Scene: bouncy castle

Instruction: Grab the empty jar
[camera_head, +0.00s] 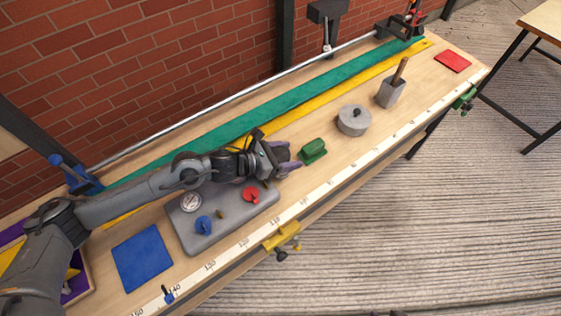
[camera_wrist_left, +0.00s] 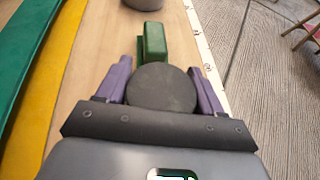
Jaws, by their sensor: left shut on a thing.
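My left gripper (camera_head: 290,156) reaches in from the left, low over the bench between the grey panel and a green block. In the left wrist view, its purple fingers (camera_wrist_left: 163,88) stand on either side of a dark grey round thing (camera_wrist_left: 161,86) and are shut on it. Only its flat round face shows there, so I cannot tell whether it is the jar. The gripper hides most of it in the head view. No clear glass jar shows elsewhere. My right gripper is not in view.
The green block (camera_head: 312,150) lies just beyond the fingers. Past it stand a grey round lidded piece (camera_head: 354,120) and a grey block with a wooden handle (camera_head: 391,92). The grey panel (camera_head: 190,235) carries knobs. A blue mat (camera_head: 142,258) lies left.

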